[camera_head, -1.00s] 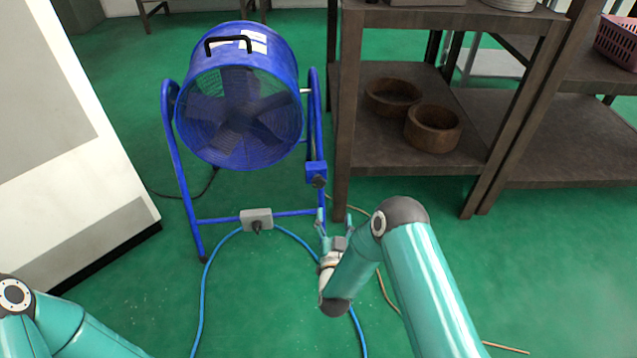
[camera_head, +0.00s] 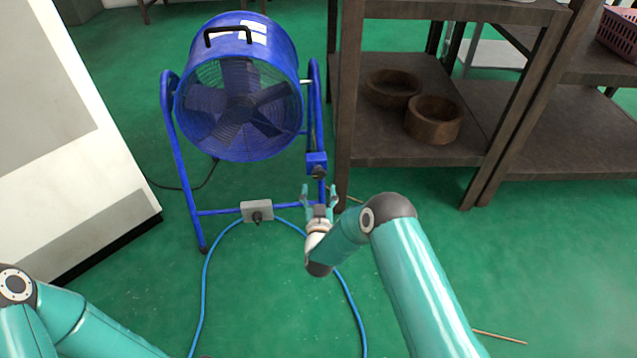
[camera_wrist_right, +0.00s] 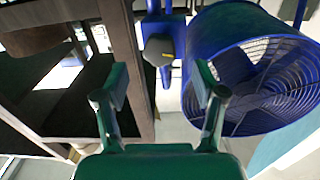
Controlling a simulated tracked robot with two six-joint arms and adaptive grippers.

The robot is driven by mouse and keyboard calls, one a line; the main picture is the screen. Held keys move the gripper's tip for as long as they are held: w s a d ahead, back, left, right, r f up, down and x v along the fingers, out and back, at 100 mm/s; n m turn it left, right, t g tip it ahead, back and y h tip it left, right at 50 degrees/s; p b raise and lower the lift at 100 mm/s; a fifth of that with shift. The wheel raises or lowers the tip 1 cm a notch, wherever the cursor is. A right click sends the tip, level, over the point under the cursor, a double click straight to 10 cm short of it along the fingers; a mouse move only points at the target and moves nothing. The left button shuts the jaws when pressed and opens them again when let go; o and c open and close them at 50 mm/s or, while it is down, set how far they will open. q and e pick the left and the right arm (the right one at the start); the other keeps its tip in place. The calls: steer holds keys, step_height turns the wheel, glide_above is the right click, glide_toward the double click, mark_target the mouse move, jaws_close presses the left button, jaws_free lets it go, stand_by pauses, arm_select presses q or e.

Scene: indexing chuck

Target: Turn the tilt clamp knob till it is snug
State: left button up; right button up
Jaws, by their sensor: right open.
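The tilt clamp knob (camera_head: 318,172) is a small dark knob on a blue block on the right upright of the blue fan's (camera_head: 240,100) stand. In the right wrist view the knob (camera_wrist_right: 158,52) shows grey with a yellow mark, ahead and between the two fingers. My right gripper (camera_head: 319,191) is open and empty, just below the knob in the head view; its spread fingers (camera_wrist_right: 157,90) appear apart from it. My left gripper is out of view; only part of my left arm shows at the lower left.
A grey box (camera_head: 257,208) with a dark knob sits on the stand's lower crossbar, with a blue cable (camera_head: 206,280) running from it. A dark shelf (camera_head: 400,150) with wooden bowls stands close on the right. A white cabinet (camera_head: 70,130) stands at left. Green floor is free in front.

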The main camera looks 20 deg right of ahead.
mark_target(319, 177)
steer(key=b+x, duration=0.1)
steer(key=x, duration=0.3)
steer(key=shift+w+f+b, duration=0.1)
steer(key=shift+w+b, duration=0.1)
steer(key=shift+b, duration=0.1)
steer(key=shift+w+d, duration=0.2)
steer(key=shift+w, duration=0.45)
steer(key=shift+c, duration=0.4)
steer(key=c, duration=1)
steer(key=shift+c, duration=0.3)
